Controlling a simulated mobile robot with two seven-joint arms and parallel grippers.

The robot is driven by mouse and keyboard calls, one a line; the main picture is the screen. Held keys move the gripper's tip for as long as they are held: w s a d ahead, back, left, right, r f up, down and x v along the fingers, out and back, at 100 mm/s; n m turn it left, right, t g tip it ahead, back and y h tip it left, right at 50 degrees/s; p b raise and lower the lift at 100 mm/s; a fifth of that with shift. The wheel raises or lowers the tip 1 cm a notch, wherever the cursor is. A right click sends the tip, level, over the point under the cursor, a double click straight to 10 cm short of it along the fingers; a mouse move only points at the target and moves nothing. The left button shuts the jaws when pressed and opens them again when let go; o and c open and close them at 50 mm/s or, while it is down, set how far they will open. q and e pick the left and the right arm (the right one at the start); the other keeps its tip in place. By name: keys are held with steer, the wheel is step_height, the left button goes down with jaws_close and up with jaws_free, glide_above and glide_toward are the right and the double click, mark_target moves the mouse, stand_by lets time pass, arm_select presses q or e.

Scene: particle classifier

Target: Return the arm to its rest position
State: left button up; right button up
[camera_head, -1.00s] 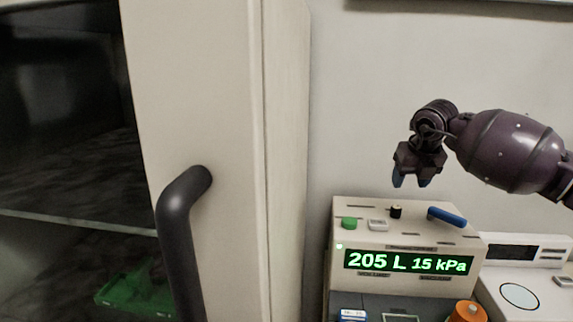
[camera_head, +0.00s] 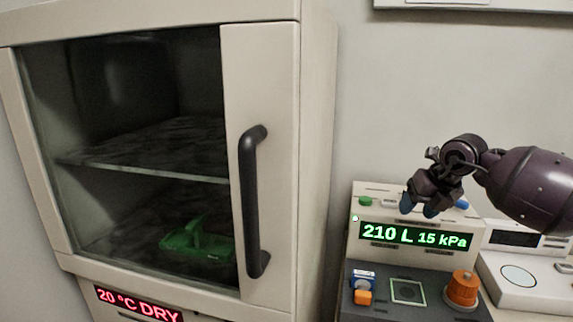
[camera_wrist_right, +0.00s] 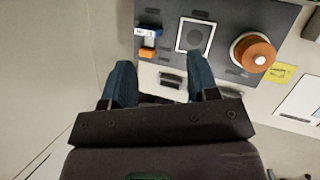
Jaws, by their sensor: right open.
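My right arm comes in from the right in the head view. Its gripper (camera_head: 418,207) is in front of the upper part of the particle classifier (camera_head: 362,240), whose green display reads 210 L 15 kPa. The classifier's dark panel (camera_wrist_right: 222,20) lies beyond the fingertips. My left gripper is not in view.
A cabinet with a dark handle (camera_head: 252,200) stands at left, its door shut. A green object (camera_head: 198,243) lies inside. The classifier's panel has an orange knob (camera_head: 462,288) and a square plate (camera_head: 407,291). A white scale-like device (camera_head: 530,280) stands at right.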

steer(key=s+a+f+m+t+y, duration=0.3)
steer(key=s+a+y, duration=0.2)
steer(key=a+y, duration=0.3)
steer(key=s+a+f+m+t+y, duration=0.25)
steer(key=s+a+y, duration=0.35)
steer(key=a, duration=0.5)
steer(key=s+d+f+m+t+h, duration=0.2)
steer(key=s+d+f+m+h, duration=0.55)
steer(key=m, duration=0.55)
steer(key=s+d+f+m+t+h, duration=0.35)
steer(key=d+f+m+h, duration=0.35)
steer(key=m+h, duration=0.45)
steer(key=s+d+f+m+g+y, duration=0.1)
steer(key=s+f+m+g, duration=0.25)
steer(key=s+g, duration=0.6)
steer(key=s+d+f+m+g+y, duration=0.15)
steer(key=s+f+g, duration=0.3)
steer(key=s, duration=1.05)
steer(key=w+f+t, duration=0.8)
steer(key=f+t, duration=0.1)
steer(key=shift+f, duration=0.15)
